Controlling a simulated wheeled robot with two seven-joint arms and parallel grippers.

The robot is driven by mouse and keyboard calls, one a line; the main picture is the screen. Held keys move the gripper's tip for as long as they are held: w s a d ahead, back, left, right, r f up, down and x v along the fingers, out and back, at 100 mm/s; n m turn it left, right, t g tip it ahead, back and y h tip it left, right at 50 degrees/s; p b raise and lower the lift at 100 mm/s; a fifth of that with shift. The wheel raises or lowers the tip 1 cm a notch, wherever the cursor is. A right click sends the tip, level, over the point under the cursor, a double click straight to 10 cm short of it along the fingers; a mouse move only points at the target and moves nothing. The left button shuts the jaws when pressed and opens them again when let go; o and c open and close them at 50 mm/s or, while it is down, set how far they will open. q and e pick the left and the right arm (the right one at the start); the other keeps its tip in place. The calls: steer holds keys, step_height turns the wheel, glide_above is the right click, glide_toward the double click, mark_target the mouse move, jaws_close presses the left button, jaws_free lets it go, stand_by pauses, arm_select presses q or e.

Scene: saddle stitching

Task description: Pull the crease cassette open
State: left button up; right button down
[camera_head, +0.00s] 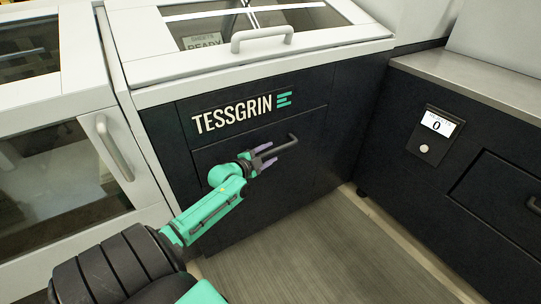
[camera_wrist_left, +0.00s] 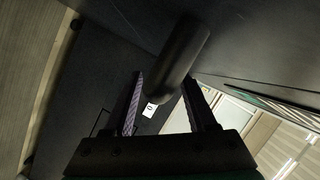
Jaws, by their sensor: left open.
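The crease cassette appears to be the dark front panel (camera_head: 225,149) below the TESSGRIN lettering, and it looks flush with the machine. Its dark bar handle (camera_head: 286,144) sticks out near its upper right. My left gripper (camera_head: 267,155) is open at the handle's left end. In the left wrist view, the rounded handle (camera_wrist_left: 180,58) reaches between the two spread fingers of my left gripper (camera_wrist_left: 163,88). I cannot tell whether a finger touches it. My right gripper is not in view.
A white-framed lid with a light handle (camera_head: 262,37) tops the machine. A glazed door with a grey handle (camera_head: 114,148) stands to the left. A dark cabinet with a counter display (camera_head: 438,124) reading 0 stands to the right. The floor (camera_head: 310,250) in front is clear.

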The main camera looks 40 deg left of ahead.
arm_select(q)
steer(key=shift+w+f, duration=0.15)
steer(key=shift+w, duration=0.3)
steer(key=shift+c, duration=0.4)
jaws_close()
stand_by(0.8)
